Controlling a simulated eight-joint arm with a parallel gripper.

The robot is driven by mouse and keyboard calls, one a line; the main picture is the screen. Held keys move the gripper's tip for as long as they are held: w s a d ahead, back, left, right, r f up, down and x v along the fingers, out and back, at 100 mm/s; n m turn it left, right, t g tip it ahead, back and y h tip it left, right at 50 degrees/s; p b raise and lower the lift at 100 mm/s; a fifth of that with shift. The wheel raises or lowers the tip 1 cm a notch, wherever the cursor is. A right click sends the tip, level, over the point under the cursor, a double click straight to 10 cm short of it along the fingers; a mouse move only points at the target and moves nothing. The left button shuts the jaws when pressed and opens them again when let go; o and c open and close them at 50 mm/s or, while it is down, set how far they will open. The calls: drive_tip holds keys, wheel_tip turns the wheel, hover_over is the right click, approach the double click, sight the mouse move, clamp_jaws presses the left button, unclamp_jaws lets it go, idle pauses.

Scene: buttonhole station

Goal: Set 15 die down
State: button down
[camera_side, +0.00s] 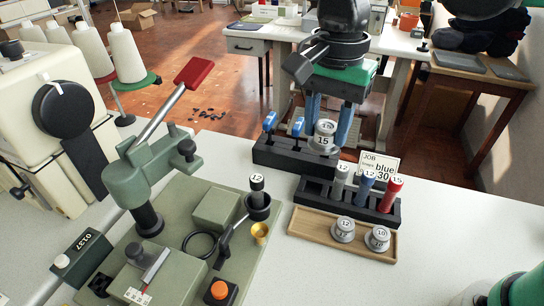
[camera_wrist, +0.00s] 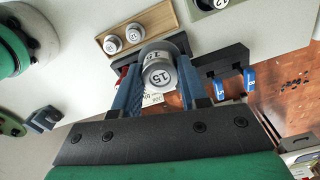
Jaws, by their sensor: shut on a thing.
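My gripper (camera_side: 326,128) has its blue fingers closed on the silver 15 die (camera_side: 323,140). The die is upright, its labels legible in the side view, and it also shows between the fingers in the wrist view (camera_wrist: 158,72). In the side view it appears at the right end of the rear black holder (camera_side: 290,157). I cannot tell whether its base touches the holder, since that contact is hidden. Two other silver dies, one marked 12 (camera_side: 343,230) and one beside it (camera_side: 377,238), sit in a wooden tray (camera_side: 318,226).
A front black rack (camera_side: 332,198) holds grey, blue and red pegs, with a job card (camera_side: 378,165) behind it. Blue-handled tools (camera_side: 270,122) stand in the rear holder. The green press (camera_side: 150,165) is on the left.

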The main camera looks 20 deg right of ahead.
sight(309, 224)
wheel_tip(309, 224, down, 18)
drive_tip(key=shift+r, duration=0.2)
drive_tip(key=shift+f, duration=0.1)
idle(0.3)
drive_tip(key=shift+c, duration=2.3)
unclamp_jaws()
wheel_tip(309, 224, up, 11)
drive_tip(key=s+d+r+n+t, duration=0.1)
drive_tip(key=s+d+n+t, duration=0.1)
drive_tip(key=d+n+t, duration=0.5)
drive_tip(key=shift+s+d+r+n, duration=0.15)
drive_tip(key=shift+s+d+n, duration=0.1)
drive_tip(key=shift+d+n, duration=2.45)
